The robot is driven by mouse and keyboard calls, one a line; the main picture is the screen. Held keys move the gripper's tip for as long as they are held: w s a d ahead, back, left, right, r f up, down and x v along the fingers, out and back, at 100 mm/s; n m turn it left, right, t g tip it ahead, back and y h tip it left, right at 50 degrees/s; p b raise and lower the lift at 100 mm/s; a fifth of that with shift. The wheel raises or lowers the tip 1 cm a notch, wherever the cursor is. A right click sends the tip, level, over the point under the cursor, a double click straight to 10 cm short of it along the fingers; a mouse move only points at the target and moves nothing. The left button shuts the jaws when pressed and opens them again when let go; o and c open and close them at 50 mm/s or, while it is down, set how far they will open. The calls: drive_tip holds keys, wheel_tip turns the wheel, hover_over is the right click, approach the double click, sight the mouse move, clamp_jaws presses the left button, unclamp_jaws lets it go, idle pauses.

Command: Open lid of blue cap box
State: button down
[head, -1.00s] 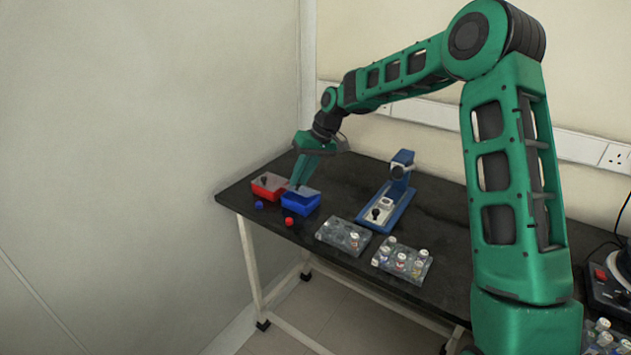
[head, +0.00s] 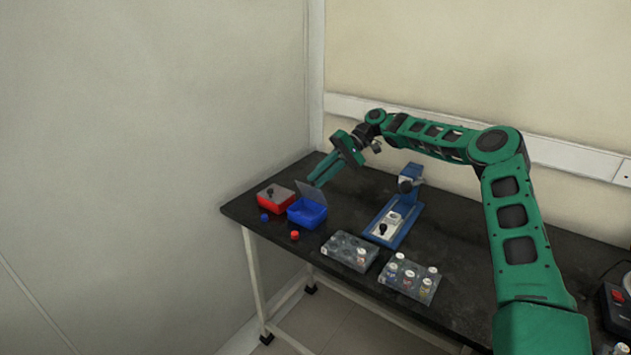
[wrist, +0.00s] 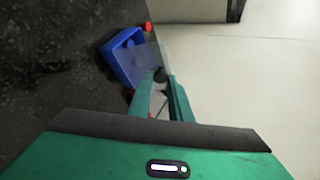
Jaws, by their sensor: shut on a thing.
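The blue cap box (head: 306,213) stands on the black table with its lid (head: 313,192) raised and tilted up at its back side. In the wrist view the blue box (wrist: 122,58) shows its open inside, and the clear lid (wrist: 150,56) reaches toward my fingers. My gripper (head: 314,182) is at the lid's upper edge, above and behind the box. In the wrist view my gripper (wrist: 162,80) is shut on a small dark knob (wrist: 160,75) on the lid, partly hidden between the fingertips.
A red box (head: 274,199) with a closed lid stands left of the blue box. A blue cap (head: 264,217) and a red cap (head: 294,235) lie in front. A blue device (head: 396,215) and vial racks (head: 349,251) stand to the right.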

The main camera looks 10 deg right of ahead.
drive_tip(key=shift+w+d+f+m+g+y, duration=0.25)
drive_tip(key=shift+w+d+g+y, duration=0.15)
drive_tip(key=shift+d+y, duration=0.1)
drive_tip(key=shift+w+d+f+m+g+y, duration=0.15)
drive_tip(key=shift+w+d+f+g+y, duration=0.15)
drive_tip(key=shift+d+g+y, duration=0.15)
